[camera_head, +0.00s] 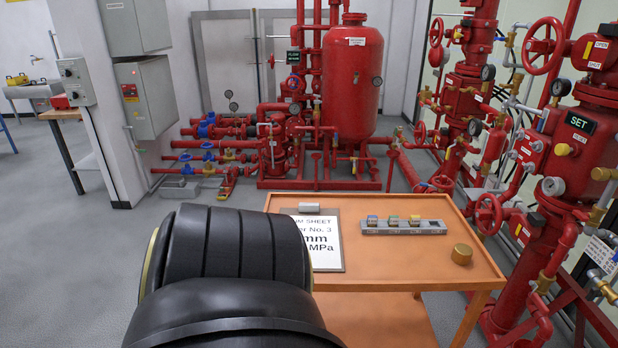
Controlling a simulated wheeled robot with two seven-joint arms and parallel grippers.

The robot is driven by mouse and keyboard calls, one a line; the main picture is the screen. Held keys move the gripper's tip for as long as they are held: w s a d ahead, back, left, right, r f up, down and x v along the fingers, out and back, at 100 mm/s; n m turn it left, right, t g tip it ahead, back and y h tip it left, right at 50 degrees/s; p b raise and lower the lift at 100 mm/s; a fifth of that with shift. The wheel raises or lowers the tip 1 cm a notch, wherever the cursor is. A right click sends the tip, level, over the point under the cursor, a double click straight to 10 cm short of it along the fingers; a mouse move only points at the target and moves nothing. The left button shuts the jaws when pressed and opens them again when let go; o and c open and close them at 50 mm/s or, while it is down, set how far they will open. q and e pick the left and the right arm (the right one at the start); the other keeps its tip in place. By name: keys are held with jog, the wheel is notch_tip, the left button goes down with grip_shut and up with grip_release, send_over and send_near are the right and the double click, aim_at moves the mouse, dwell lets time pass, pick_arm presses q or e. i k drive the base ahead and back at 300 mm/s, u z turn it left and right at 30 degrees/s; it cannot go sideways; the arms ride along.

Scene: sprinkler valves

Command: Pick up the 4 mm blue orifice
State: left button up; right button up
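A small grey rack (403,229) stands on the orange table top. It holds a row of three small blocks. The left block (372,221) looks blue with some yellow, and I take it as the likeliest blue orifice. The middle block (393,221) looks yellowish, and the right block (414,221) shows yellow and dark tones. Size marks on them are too small to read. Neither gripper is in view. A large black part of my own arm fills the lower left and covers the table's left end and part of a printed sheet.
A brass cylinder (462,254) stands at the right of the orange table (410,270). Red valves and pipes (560,200) rise close on the right.

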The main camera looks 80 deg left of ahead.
aim_at(372, 220)
jog(key=u, duration=2.55)
jog(key=i, duration=1.1)
jog(key=u, duration=0.05)
